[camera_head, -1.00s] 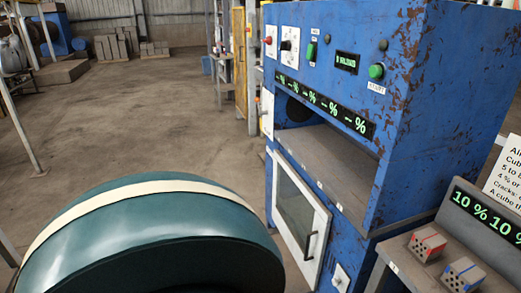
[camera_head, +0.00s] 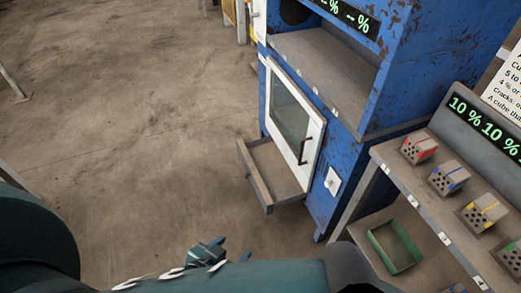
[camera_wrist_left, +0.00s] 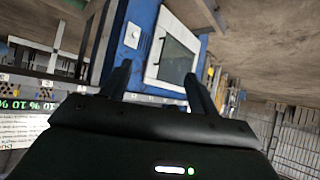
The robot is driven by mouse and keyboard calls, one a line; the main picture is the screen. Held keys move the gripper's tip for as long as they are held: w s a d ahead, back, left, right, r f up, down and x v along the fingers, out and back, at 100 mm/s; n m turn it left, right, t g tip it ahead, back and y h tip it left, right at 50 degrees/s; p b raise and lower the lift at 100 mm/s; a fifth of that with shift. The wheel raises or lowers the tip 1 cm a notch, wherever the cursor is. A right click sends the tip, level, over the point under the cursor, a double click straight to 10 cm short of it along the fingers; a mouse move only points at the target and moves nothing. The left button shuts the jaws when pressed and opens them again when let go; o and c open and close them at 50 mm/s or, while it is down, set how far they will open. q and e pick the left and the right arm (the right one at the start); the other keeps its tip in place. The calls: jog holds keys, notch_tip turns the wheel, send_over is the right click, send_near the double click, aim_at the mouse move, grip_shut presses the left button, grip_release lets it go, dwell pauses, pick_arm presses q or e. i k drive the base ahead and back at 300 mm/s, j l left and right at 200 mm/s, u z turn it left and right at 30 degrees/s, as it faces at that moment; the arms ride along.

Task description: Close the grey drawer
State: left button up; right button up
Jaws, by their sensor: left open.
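The grey drawer (camera_head: 255,180) sticks out of the lower front of the blue machine (camera_head: 345,125), below its white-framed glass door, in the head view. The drawer looks empty. My left gripper (camera_head: 225,252) is low in the head view, nearer to the camera than the drawer and apart from it. Its jaws are open and empty. In the left wrist view, the open fingers of my left gripper (camera_wrist_left: 158,82) stand apart before the machine, which appears upside down. My right gripper is not in view.
The white-framed door (camera_head: 292,110) with a dark handle is shut above the drawer. A grey shelf (camera_head: 405,185) with several marked cubes stands at the right, with a green tray (camera_head: 396,246) below. The floor (camera_head: 130,110) to the left is clear.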

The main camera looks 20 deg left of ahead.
aim_at(275, 183)
jog(key=u, duration=0.6)
jog(key=j+z, duration=0.1)
jog(key=z, duration=0.35)
jog(key=i+j+z, duration=0.1)
jog(key=z, duration=0.35)
jog(key=j+z, duration=0.3)
jog(key=j, duration=0.25)
jog(key=j+z, duration=0.3)
jog(key=j, duration=0.75)
jog(key=k+j+z, duration=0.1)
jog(key=j, duration=0.35)
jog(key=i+l, duration=0.15)
jog(key=i, duration=0.2)
